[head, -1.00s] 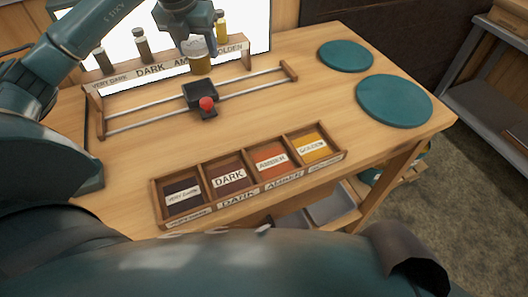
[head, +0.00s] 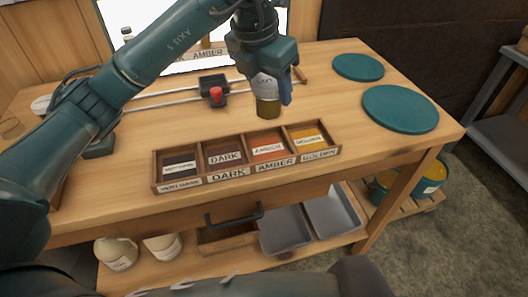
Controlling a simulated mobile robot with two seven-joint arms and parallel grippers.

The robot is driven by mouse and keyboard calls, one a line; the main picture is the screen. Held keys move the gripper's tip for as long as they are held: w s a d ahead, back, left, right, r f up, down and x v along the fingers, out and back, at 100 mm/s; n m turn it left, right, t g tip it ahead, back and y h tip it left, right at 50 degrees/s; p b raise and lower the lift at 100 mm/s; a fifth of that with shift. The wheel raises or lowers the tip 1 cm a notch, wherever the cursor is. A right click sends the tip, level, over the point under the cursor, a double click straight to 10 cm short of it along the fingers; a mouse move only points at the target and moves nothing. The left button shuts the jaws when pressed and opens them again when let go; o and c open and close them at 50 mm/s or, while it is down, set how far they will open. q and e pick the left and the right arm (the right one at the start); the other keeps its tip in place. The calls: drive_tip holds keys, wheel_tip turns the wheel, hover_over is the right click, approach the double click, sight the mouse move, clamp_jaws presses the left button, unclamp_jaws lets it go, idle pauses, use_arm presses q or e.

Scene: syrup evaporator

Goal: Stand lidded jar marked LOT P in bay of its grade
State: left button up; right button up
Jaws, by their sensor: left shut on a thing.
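My left gripper (head: 270,80) is shut on a jar (head: 268,106) with a dark golden-brown content and a pale label whose text I cannot read. The jar is upright and held above the table, just behind the amber and golden bays in the picture. The bay tray (head: 216,178) is a wooden box with several bays in a row. They are the very dark bay (head: 180,178), dark bay (head: 224,169), amber bay (head: 268,158) and golden bay (head: 309,149). I see no jar in any bay. My right gripper is out of view.
A slider with a red knob (head: 216,94) on metal rails stands behind the tray. A lit panel (head: 120,15) is at the back, with sample bottles partly hidden by my arm. Two teal discs (head: 400,108) (head: 358,67) lie at the right. Jugs and metal pans (head: 285,230) sit on the shelf below.

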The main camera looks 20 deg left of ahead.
use_arm(q)
wheel_tip(320, 180, down, 10)
drive_tip(key=shift+r+p, duration=0.1)
drive_tip(key=shift+p, duration=0.25)
drive_tip(key=shift+f, duration=0.25)
drive_tip(key=o, duration=1.2)
drive_tip(key=shift+r, duration=0.1)
